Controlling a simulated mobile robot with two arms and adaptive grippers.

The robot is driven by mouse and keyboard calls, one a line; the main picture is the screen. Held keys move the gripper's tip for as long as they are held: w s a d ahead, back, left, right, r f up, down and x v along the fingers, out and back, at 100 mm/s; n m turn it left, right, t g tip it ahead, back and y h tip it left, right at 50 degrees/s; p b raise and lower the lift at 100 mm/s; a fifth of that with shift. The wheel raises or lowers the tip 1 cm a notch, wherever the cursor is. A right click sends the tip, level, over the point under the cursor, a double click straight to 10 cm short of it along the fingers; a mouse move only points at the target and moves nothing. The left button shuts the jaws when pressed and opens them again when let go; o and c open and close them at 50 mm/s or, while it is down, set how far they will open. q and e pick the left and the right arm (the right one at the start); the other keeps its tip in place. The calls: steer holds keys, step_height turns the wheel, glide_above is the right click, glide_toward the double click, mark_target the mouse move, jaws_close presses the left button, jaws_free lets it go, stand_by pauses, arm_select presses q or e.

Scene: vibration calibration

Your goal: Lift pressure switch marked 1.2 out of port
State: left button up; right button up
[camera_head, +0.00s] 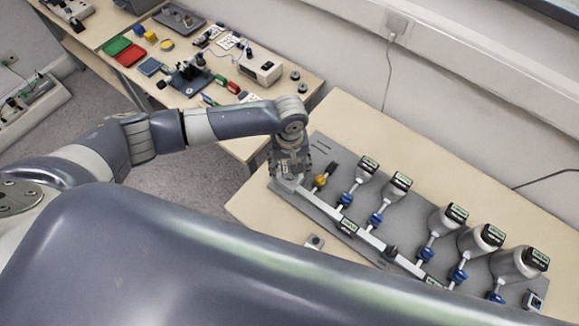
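My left gripper (289,176) points down over the left end of a grey board (300,205) with a pale rail (369,238) along it. Its fingers are small and dark here, and I cannot tell whether they are open or hold anything. Several upright fittings with dark-topped, green-labelled heads stand along the board, such as one (367,166) and a larger one (533,258). Small green-marked labels (347,227) sit by the rail. No marking is legible, so I cannot pick out the pressure switch marked 1.2 or its port. My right gripper is not in view.
A yellow-and-black fitting (322,180) stands just right of my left gripper. Blue valves (375,219) and a black knob (391,251) line the rail. A small device (315,242) lies in front of the board. A second table holds red (130,55) and green (117,46) trays.

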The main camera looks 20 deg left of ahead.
arm_select(q)
steer(key=shift+f, duration=0.35)
steer(key=c, duration=1.3)
steer(key=shift+r, duration=0.1)
steer(key=shift+w+r, duration=0.1)
steer(key=shift+r, duration=0.4)
step_height(320, 180, up, 2)
steer(key=shift+r+b, duration=0.2)
steer(key=shift+b, duration=0.4)
steer(key=s+r+p, duration=0.1)
steer(key=s, duration=0.4)
steer(key=s+a+r+p, duration=0.1)
steer(key=s+r, duration=0.1)
steer(key=s, duration=0.3)
steer(key=s+a+r+p, duration=0.1)
steer(key=s+r+p, duration=0.1)
steer(key=s, duration=0.4)
steer(key=shift+r, duration=0.25)
